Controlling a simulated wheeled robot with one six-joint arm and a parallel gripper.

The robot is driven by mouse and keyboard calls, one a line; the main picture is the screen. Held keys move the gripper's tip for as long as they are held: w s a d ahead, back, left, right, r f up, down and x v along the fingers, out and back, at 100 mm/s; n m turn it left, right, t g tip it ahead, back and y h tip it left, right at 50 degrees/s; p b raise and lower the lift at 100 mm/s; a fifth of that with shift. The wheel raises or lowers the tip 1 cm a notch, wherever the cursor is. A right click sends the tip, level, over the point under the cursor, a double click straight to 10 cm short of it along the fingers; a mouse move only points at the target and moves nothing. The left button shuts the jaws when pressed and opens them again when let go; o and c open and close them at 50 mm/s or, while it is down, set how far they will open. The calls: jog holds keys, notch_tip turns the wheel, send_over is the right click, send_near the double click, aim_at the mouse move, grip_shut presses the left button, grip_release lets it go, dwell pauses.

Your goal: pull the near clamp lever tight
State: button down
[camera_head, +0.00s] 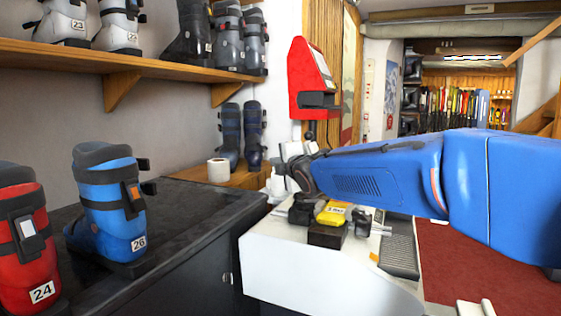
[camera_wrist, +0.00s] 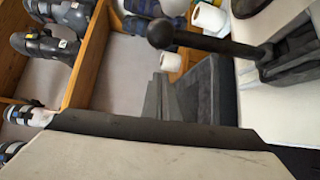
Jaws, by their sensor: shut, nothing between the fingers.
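A dark clamp lever with a round ball knob (camera_wrist: 160,33) crosses the top of the wrist view. Its shaft runs right to a dark clamp body (camera_wrist: 290,55) on a pale surface. My gripper (camera_wrist: 163,85) is shut and empty, with its grey fingertips below the knob in that view and a visible gap between them. In the head view my gripper (camera_head: 300,173) hangs at the left end of my blue arm, above the white bench (camera_head: 310,268). Dark clamp parts and a yellow-topped block (camera_head: 333,213) sit on this bench; I cannot clearly make out the lever there.
A dark counter (camera_head: 185,225) adjoins the bench on the left, with a blue boot (camera_head: 108,205) and a red boot (camera_head: 28,245). A paper roll (camera_head: 218,170) stands behind. A red device (camera_head: 312,78) is on the wall. Red floor lies open at right.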

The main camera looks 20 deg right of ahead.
jog(key=s+r, duration=0.2)
jog(key=s, duration=0.6)
jog(key=shift+a+r, duration=0.15)
jog(key=shift+r, duration=0.1)
